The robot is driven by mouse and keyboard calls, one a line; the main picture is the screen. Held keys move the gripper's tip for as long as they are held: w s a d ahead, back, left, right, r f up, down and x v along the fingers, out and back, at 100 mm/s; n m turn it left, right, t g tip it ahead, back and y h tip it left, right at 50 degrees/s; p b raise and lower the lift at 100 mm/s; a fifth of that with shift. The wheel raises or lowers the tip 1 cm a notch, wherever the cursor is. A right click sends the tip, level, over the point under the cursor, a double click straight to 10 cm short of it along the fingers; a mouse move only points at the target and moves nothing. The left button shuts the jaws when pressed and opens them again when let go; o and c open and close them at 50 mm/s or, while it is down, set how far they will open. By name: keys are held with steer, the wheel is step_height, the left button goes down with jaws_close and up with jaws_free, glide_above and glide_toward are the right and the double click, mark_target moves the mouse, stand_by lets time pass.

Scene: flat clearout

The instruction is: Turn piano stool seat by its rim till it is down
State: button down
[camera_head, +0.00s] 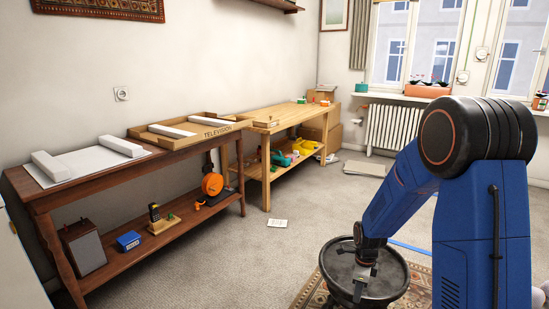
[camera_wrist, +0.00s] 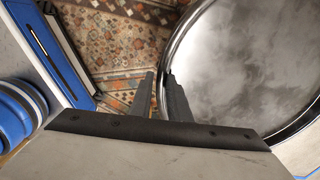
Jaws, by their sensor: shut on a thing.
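The piano stool has a round black seat (camera_head: 392,275) with a raised rim, at the lower right of the head view, on a patterned rug. In the wrist view the dark, shiny seat (camera_wrist: 240,65) fills the right side. My gripper (camera_wrist: 165,82) is shut on the rim at the seat's left edge in the wrist view, one finger outside the rim and one inside. In the head view my gripper (camera_head: 361,287) reaches down onto the seat from my blue arm. The stool's lower part is mostly hidden, and the seat's height on its screw cannot be told.
A patterned rug (camera_wrist: 115,35) lies under the stool. A dark wooden table (camera_head: 110,176) stands along the left wall, a lighter workbench (camera_head: 290,117) beyond it. A small white paper (camera_head: 277,223) lies on the grey carpet, which is otherwise clear in the middle.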

mark_target(346, 290)
steer(key=shift+w+a+m, duration=0.6)
steer(key=shift+a+m, duration=0.1)
steer(key=shift+a, duration=0.2)
steer(key=shift+w+a+m, duration=0.6)
steer(key=shift+a+m, duration=0.1)
steer(key=shift+a, duration=0.2)
steer(key=c, duration=1.4)
jaws_free()
steer(key=shift+s, duration=0.1)
steer(key=shift+o, duration=0.2)
steer(key=shift+r, duration=3.5)
